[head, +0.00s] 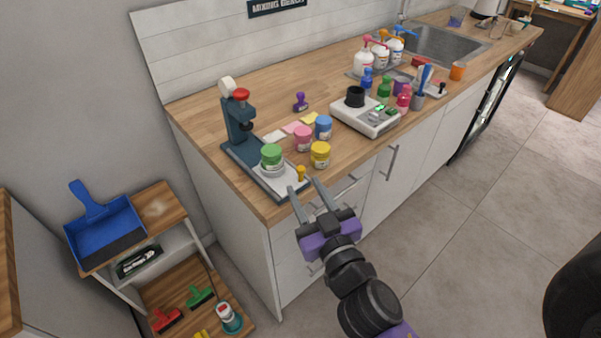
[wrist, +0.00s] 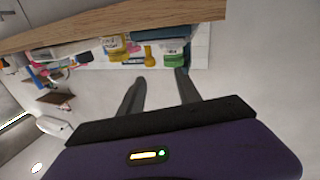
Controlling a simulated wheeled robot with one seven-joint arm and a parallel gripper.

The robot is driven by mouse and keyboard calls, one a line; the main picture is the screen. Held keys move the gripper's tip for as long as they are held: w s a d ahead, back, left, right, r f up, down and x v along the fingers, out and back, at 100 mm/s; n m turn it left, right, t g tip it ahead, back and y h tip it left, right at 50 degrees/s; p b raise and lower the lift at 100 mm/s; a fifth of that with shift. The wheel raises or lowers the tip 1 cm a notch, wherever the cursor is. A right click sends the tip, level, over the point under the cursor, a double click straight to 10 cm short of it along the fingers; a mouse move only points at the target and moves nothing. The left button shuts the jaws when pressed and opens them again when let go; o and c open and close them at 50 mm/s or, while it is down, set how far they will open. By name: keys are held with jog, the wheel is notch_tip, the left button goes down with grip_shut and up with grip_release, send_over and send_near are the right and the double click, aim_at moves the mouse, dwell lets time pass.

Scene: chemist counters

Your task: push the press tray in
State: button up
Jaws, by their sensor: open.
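The press (head: 238,118) is dark teal with a red knob and stands at the left end of the wooden counter. Its pale tray (head: 291,184) sticks out toward the counter's front edge. A green-lidded jar (head: 272,161) sits on the tray, with a yellow handle (head: 301,173) at the tray's front end. My gripper (head: 304,186) is open and empty, at the front edge by the handle. In the wrist view, the handle (wrist: 150,55) and the green-lidded jar (wrist: 174,60) lie just beyond my fingertips (wrist: 161,77). I cannot tell whether they touch the tray.
A yellow jar (head: 320,155), a pink jar (head: 303,138) and a blue jar (head: 324,127) stand right of the tray. A white device (head: 362,119) is further right. A purple stamp (head: 300,102) stands behind. A cabinet handle (head: 391,162) protrudes below the counter.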

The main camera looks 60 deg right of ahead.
aim_at(302, 172)
jog(key=w+d+p, duration=0.1)
jog(key=w+d+m+p, duration=0.1)
jog(key=d, duration=0.1)
jog(key=w+d+m+g+p, duration=0.1)
jog(key=w+d, duration=0.1)
jog(key=shift+f+h, duration=0.25)
jog(key=shift+h, duration=0.15)
jog(key=shift+w+d+f+p, duration=0.2)
jog(key=shift+w+d+p, duration=0.25)
jog(key=shift+w, duration=0.2)
grip_shut()
dwell(1.0)
